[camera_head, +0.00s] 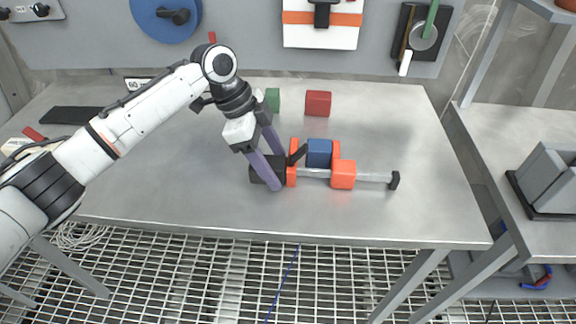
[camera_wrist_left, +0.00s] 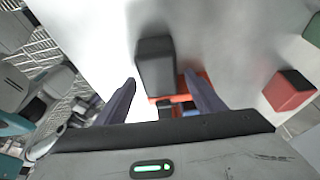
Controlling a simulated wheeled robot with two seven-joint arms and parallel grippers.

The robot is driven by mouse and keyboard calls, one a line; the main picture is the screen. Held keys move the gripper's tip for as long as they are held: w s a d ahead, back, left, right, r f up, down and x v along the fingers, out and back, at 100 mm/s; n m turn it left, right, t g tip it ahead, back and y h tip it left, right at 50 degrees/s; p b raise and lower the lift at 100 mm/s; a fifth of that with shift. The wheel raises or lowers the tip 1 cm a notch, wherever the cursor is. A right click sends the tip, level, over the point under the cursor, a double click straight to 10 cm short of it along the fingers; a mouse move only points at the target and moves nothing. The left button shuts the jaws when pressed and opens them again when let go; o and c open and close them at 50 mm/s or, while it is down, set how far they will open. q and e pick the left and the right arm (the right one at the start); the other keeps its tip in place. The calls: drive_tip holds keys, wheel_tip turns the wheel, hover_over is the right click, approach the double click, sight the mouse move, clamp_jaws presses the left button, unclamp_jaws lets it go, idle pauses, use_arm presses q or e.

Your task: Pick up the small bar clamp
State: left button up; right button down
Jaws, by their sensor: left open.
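The small bar clamp (camera_head: 343,175) lies on the grey metal table, with orange jaws, a steel bar running right and a black handle at its left end. A blue block (camera_head: 319,152) sits between its orange jaws. My left gripper (camera_head: 279,172) is open, pointing down, its two purple fingers at the black handle. In the left wrist view the handle (camera_wrist_left: 155,65) shows between the open fingers, beyond their tips; contact cannot be told. The orange part (camera_wrist_left: 163,100) is partly hidden by the gripper body. My right gripper is not in view.
A red block (camera_head: 318,103) and a green block (camera_head: 272,99) stand behind the clamp. A dark flat piece (camera_head: 72,115) lies at the table's left. The table (camera_head: 420,215) is clear on the right and in front. A back panel holds mounted fixtures.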

use_arm(q)
drive_tip(key=shift+f, duration=0.1)
drive_tip(key=shift+c, duration=0.3)
drive_tip(key=c, duration=1.1)
drive_tip(key=shift+c, duration=0.3)
wheel_tip(320, 180, up, 10)
